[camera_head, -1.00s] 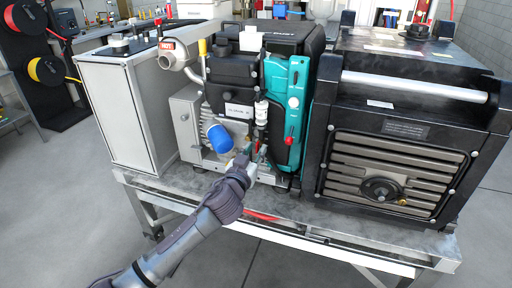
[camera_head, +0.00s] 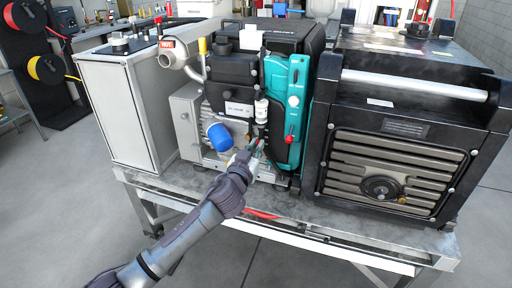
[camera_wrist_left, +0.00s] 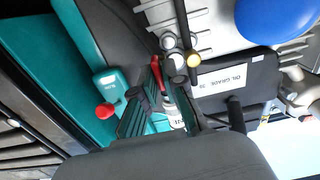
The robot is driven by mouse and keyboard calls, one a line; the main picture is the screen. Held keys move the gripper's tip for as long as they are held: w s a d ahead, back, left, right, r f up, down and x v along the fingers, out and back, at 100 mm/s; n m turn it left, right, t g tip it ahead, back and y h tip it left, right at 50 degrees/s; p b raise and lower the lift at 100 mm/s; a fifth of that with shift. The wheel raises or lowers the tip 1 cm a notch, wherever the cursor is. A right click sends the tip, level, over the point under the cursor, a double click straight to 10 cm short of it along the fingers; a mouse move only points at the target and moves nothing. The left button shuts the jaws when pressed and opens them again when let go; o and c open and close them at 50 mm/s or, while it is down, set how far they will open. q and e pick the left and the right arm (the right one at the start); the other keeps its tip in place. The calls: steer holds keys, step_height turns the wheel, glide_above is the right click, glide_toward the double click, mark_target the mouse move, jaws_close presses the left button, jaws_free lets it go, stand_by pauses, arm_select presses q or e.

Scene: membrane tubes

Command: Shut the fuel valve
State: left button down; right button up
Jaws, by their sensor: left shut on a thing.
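The engine unit (camera_head: 238,95) with a teal side panel (camera_head: 282,100) stands on the cart. A small red lever, which looks like the fuel valve handle, is low at its front; in the left wrist view the red lever (camera_wrist_left: 156,72) lies between my fingers. My left gripper (camera_head: 252,151) reaches it from the front and is shut on it; its dark green-grey fingers also show in the wrist view (camera_wrist_left: 163,92). The fingers hide part of the lever and the valve body, so its exact angle is hard to tell. My right gripper is not in view.
A blue oil filter (camera_head: 219,137) sits just left of my gripper. A red knob (camera_head: 290,139) is on the teal panel to the right. A black generator (camera_head: 400,130) stands right, a grey cabinet (camera_head: 118,110) left, all on the metal cart (camera_head: 330,229).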

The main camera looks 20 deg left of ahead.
arm_select(q)
steer(key=shift+m, duration=0.3)
steer(key=m+p, duration=0.1)
steer(key=m, duration=0.4)
steer(key=m+p, duration=0.2)
steer(key=m, duration=0.4)
steer(key=m+p, duration=0.2)
steer(key=m, duration=0.4)
steer(key=shift+d+f, duration=0.25)
steer(key=shift+f, duration=0.05)
steer(key=c, duration=1.3)
jaws_free()
steer(key=shift+s, duration=0.1)
